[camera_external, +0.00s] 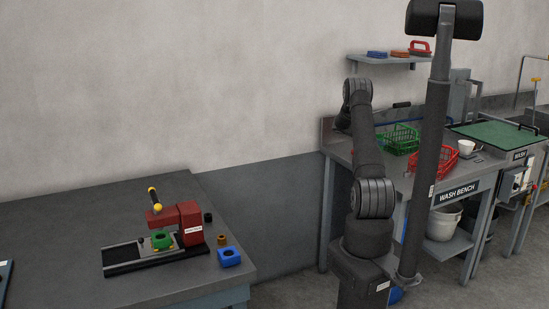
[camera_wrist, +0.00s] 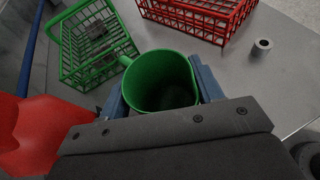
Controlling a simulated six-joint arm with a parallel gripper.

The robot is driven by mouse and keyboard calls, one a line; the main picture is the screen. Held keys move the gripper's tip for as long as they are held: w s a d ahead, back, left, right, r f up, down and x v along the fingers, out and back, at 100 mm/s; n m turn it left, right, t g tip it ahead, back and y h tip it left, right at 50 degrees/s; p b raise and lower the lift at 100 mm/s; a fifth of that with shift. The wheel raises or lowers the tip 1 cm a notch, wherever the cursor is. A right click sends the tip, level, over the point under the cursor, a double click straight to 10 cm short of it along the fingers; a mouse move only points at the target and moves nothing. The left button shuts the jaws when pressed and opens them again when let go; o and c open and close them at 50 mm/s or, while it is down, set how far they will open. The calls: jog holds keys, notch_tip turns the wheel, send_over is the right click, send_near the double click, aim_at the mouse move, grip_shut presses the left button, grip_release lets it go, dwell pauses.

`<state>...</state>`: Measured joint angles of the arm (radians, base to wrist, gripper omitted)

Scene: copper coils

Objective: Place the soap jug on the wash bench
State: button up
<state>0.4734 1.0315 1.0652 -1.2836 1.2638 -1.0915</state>
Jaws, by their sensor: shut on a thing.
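A green, open-topped jug (camera_wrist: 160,80) with a spout or handle at its upper left sits between the blue-grey fingers of my gripper (camera_wrist: 163,92) in the wrist view. My gripper is shut on it. I look down into the jug, and its base is hidden. The grey wash bench top (camera_wrist: 225,60) lies beyond it; I cannot tell whether the jug touches it. In the external view the wash bench (camera_external: 455,192) stands at the right, partly behind my arm. I cannot make out my gripper or the jug there.
A green wire basket (camera_wrist: 95,45) and a red wire basket (camera_wrist: 200,15) lie ahead on the bench. A small grey ring-like piece (camera_wrist: 262,46) sits right of them. A large red object (camera_wrist: 40,130) is close at left. A white cup (camera_external: 466,146) is near the bench's right end.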

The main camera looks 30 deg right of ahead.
jog(key=shift+d+r+x, duration=0.2)
jog(key=shift+r+x, duration=0.25)
jog(key=shift+x, duration=2.15)
jog(key=shift+d+r+x, duration=0.15)
jog(key=shift+r+x, duration=0.3)
jog(key=shift+x, duration=2.2)
jog(key=shift+d+r+x, duration=0.2)
jog(key=shift+r+x, duration=0.25)
jog(key=shift+x, duration=2.15)
jog(key=shift+s+f, duration=0.1)
jog(key=shift+s, duration=0.05)
jog(key=o, duration=1.2)
jog(key=shift+c, duration=0.2)
jog(key=shift+a, duration=0.1)
jog(key=v, duration=1.2)
